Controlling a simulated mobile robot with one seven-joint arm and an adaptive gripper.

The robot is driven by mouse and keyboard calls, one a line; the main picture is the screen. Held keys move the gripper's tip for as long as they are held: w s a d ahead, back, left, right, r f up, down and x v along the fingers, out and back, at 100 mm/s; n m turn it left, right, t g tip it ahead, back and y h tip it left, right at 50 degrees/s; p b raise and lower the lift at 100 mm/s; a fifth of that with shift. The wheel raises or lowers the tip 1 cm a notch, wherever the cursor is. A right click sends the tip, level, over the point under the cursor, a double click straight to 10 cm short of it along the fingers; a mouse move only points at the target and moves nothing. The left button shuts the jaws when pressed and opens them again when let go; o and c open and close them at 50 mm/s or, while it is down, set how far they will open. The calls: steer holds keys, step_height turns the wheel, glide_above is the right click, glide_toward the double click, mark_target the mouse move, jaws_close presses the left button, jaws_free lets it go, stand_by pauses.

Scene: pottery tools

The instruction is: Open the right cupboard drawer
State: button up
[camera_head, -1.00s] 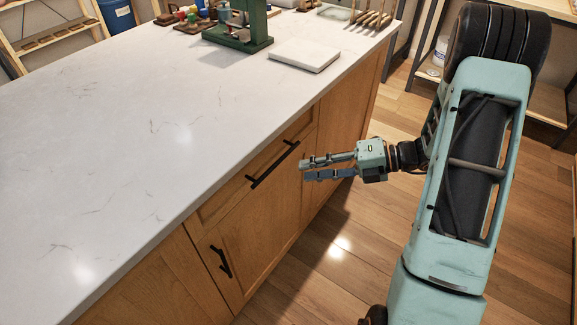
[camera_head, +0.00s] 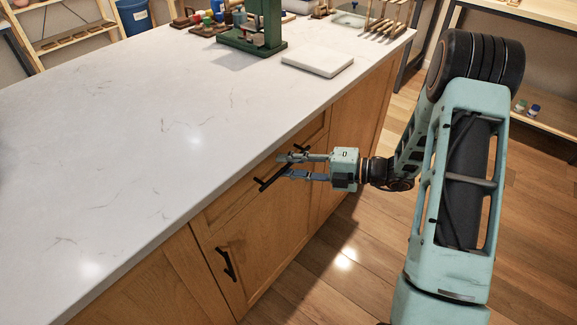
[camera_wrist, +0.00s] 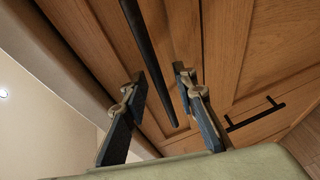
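The drawer (camera_head: 236,196) is a wooden front under the worktop edge, and it looks closed. Its black bar handle (camera_head: 270,183) slants along the front. In the wrist view the handle (camera_wrist: 150,60) runs down between my two fingers. My gripper (camera_head: 283,167) is open at the handle, with its fingertips overlapping the bar in the head view. In the wrist view my gripper (camera_wrist: 160,76) has a clear gap between the fingertips, one on each side of the bar. I cannot tell whether either finger touches it.
A cupboard door (camera_head: 255,240) with its own black handle (camera_head: 225,264) is below the drawer. The pale worktop (camera_head: 150,140) overhangs the front. A white slab (camera_head: 317,62) and a green press (camera_head: 262,25) stand at its back. The wooden floor (camera_head: 345,260) is clear.

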steer(key=shift+a, duration=0.1)
jaws_close()
stand_by(0.5)
